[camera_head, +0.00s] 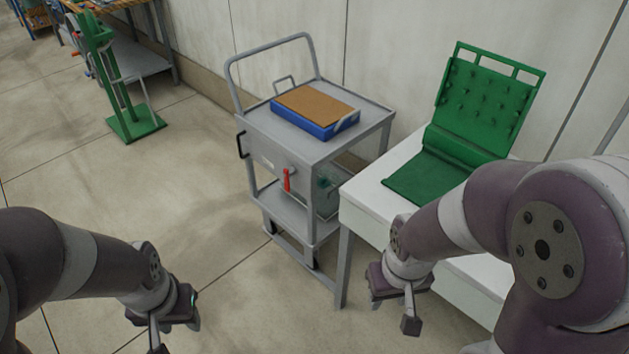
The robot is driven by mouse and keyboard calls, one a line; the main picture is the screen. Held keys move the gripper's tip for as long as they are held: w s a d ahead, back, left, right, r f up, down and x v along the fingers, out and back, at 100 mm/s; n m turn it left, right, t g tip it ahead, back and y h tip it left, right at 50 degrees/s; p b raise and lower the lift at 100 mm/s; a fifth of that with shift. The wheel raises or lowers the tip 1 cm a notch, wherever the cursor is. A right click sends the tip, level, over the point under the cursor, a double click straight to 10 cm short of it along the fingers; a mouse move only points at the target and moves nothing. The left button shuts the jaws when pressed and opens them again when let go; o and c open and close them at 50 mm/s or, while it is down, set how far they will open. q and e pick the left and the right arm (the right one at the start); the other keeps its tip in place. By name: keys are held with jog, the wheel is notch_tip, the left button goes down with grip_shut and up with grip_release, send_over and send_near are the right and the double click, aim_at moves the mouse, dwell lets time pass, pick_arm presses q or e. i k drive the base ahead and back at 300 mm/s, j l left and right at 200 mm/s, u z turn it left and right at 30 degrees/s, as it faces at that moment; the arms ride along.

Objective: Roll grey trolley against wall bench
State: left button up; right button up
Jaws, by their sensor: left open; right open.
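The grey trolley (277,156) stands upright in the middle of the view, its tall looped push handle at the back left. A blue box with a brown top (317,108) lies on its upper shelf. The wall bench (385,199) is white, right of the trolley, with a green rack on it. The trolley's right side is close to the bench's left end; I cannot tell whether they touch. My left gripper (176,335) is open and empty at the lower left, apart from the trolley. My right gripper (392,312) is open and empty in front of the bench.
A green rack (481,108) with pegs stands on the bench. A pale wall (400,45) runs behind. A green stand (127,118) and a grey table (135,58) are at the back left. The floor left of the trolley is clear.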

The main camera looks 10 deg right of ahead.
aim_at(265, 136)
jog(key=i+j+z, duration=0.3)
jog(key=i+j, duration=0.25)
jog(key=i+j+z, duration=0.35)
jog(key=i+j, duration=0.2)
jog(key=j, duration=0.15)
jog(key=i+j+z, duration=0.15)
jog(key=j, duration=0.2)
jog(key=i+j+z, duration=0.15)
jog(key=j, duration=0.3)
jog(key=i+j+z, duration=0.15)
jog(key=i+j, duration=0.15)
jog(key=j, duration=0.15)
